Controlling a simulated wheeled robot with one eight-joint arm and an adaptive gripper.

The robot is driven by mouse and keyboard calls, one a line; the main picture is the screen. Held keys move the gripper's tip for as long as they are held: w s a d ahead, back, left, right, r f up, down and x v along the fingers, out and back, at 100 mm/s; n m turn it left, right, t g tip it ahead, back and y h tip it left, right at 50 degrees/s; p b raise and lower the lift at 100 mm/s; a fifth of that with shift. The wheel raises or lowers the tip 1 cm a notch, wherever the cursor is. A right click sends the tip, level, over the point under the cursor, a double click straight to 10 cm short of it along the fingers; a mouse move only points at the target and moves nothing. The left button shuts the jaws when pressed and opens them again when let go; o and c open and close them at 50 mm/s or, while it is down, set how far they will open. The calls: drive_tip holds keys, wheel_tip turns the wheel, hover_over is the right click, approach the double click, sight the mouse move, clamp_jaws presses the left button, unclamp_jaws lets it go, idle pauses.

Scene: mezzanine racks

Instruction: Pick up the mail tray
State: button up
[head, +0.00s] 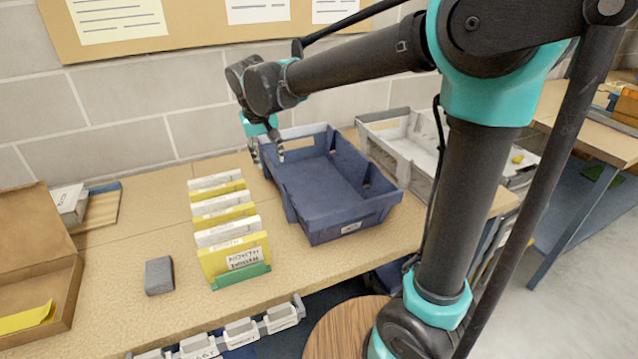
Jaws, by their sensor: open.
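The mail tray that shows most plainly is a dark blue open tray (335,223) with cut-out handles and a small white label on its near end. It stands on the wooden bench and looks empty. A grey tray (415,180) stands just right of it, partly hidden by my arm. My gripper (268,160) is at the blue tray's far left corner, pointing down, with its fingers apart. One finger is on the outer side of the wall and the other appears over the inside. I cannot tell whether either finger touches the wall.
A rack of white and yellow cards (228,225) stands left of the blue tray. A grey block (159,276) and an open cardboard box (35,270) lie further left. A block wall with a notice board (200,25) is behind. A round wooden top (335,328) is below the bench front.

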sight(274, 176)
drive_tip(key=x, duration=0.5)
drive_tip(key=shift+d+x, duration=0.2)
drive_tip(key=shift+x, duration=1.15)
drive_tip(key=shift+d+x, duration=0.2)
drive_tip(key=shift+x, duration=1.15)
drive_tip(key=shift+w, duration=0.1)
clamp_jaws()
drive_tip(key=shift+r, duration=0.1)
